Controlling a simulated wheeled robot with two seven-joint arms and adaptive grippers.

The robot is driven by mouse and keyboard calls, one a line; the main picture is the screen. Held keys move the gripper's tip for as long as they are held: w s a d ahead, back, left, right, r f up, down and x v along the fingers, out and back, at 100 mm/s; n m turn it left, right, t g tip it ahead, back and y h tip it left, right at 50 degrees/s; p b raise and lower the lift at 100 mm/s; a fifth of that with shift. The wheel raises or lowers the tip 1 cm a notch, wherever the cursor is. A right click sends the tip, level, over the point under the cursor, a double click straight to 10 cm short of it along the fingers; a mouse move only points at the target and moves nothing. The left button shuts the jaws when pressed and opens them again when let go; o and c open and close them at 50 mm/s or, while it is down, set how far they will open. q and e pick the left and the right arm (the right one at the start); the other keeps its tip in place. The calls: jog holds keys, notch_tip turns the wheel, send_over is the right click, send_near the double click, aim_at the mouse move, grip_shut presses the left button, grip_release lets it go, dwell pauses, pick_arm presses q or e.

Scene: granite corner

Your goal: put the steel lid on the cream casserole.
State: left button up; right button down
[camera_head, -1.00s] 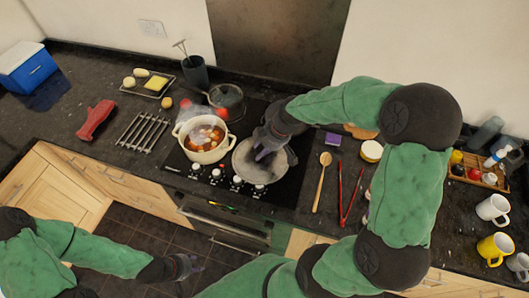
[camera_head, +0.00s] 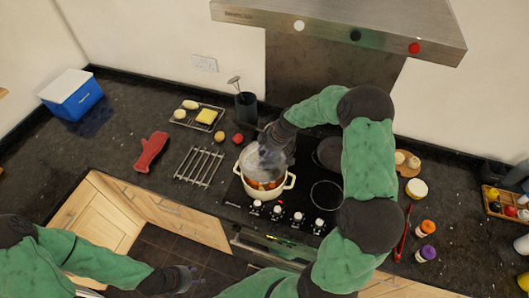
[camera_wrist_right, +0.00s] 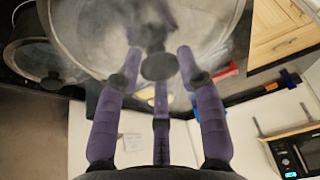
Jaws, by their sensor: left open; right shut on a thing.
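The cream casserole (camera_head: 264,190) stands on the front left of the hob, with reddish stew showing along its front. My right gripper (camera_head: 272,148) is shut on the steel lid (camera_head: 254,160) and holds it over the casserole, covering the back of its opening. The lid fills the top of the right wrist view (camera_wrist_right: 85,45), with the purple fingers (camera_wrist_right: 157,70) closed around its knob. The head view does not show clearly how large the gap to the rim is. My left gripper (camera_head: 186,280) is open and empty, low over the floor.
A steel trivet (camera_head: 200,166) and a red oven mitt (camera_head: 152,151) lie left of the hob. A dark pan (camera_head: 329,153) sits at the back right of the hob, partly behind my arm. The front right ring (camera_head: 326,195) is bare. Red tongs (camera_head: 402,236) lie further right.

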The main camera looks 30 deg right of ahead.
aim_at(268, 158)
jog(key=shift+s+d+f, duration=0.1)
jog(key=shift+f, duration=0.45)
jog(key=shift+f+b, duration=0.4)
jog(key=shift+f, duration=0.35)
notch_tip(268, 158, down, 3)
jog(key=shift+f+b, duration=0.15)
jog(key=shift+b, duration=0.95)
jog(key=shift+f+b, duration=0.3)
jog(key=shift+b, duration=0.1)
jog(key=shift+f+b, duration=0.1)
jog(key=shift+b, duration=0.35)
